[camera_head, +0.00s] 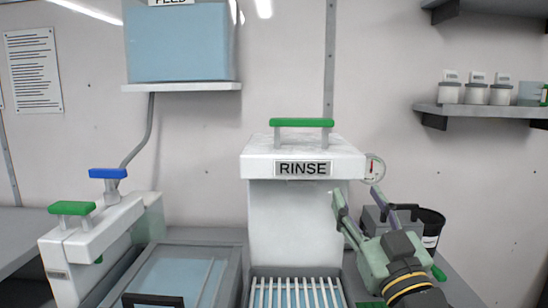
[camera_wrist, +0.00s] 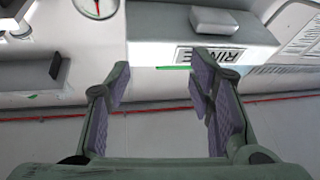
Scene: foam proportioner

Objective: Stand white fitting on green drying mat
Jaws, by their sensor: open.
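My gripper (camera_head: 359,195) is raised at the right side of the RINSE unit, its two fingers spread apart. In the wrist view my gripper (camera_wrist: 158,80) is open with nothing held between the pads. A flat green patch (camera_head: 371,304) shows at the bottom edge, left of my wrist; it may be part of the green drying mat, mostly hidden or out of frame. I cannot make out the white fitting in either view.
The white RINSE unit (camera_head: 302,165) with a green top handle (camera_head: 302,123) stands left of my gripper, above a slatted rack (camera_head: 297,292). A round gauge (camera_head: 374,168) and a black bucket (camera_head: 432,222) are close behind my gripper. A shelf with white jars (camera_head: 475,94) hangs upper right.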

